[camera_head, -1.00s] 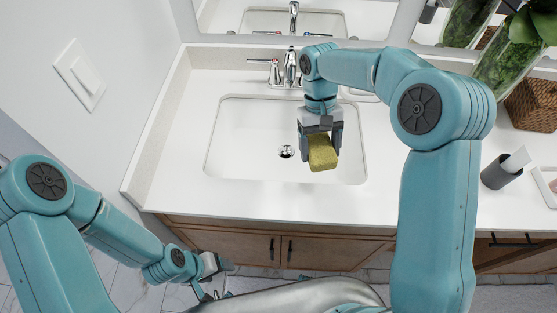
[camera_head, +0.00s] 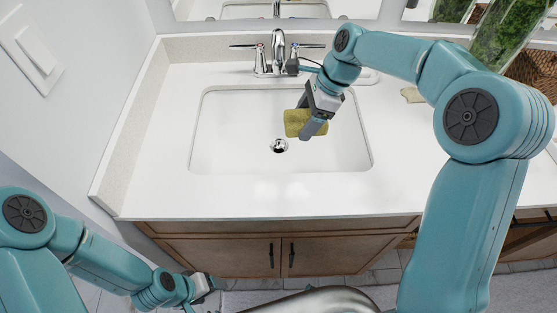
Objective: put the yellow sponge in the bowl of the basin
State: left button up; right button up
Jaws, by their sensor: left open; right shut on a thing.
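The yellow sponge (camera_head: 297,123) is in my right gripper (camera_head: 308,120), which is shut on it. The gripper points down and to the left over the right half of the basin bowl (camera_head: 232,130). The sponge appears above the bowl, just up and right of the drain; its exact height over the bowl floor is hard to tell. My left gripper (camera_head: 212,288) is open and empty, low at the bottom left, in front of the cabinet and well away from the basin.
The chrome faucet (camera_head: 278,55) stands behind the basin, close to my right wrist. A small beige item (camera_head: 412,95) lies on the white counter (camera_head: 140,180) at the right. A glass vase with greenery (camera_head: 500,35) stands at the back right. The left counter is clear.

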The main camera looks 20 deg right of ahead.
aim_at(295, 172)
jog(key=shift+w+m, duration=0.1)
jog(key=shift+m, duration=0.2)
notch_tip(295, 172, down, 20)
jog(key=shift+w+f+b, duration=0.1)
jog(key=shift+b, duration=0.35)
jog(key=o, duration=0.9)
jog(key=shift+f, duration=0.1)
jog(key=v, duration=1.2)
jog(key=shift+r, duration=0.2)
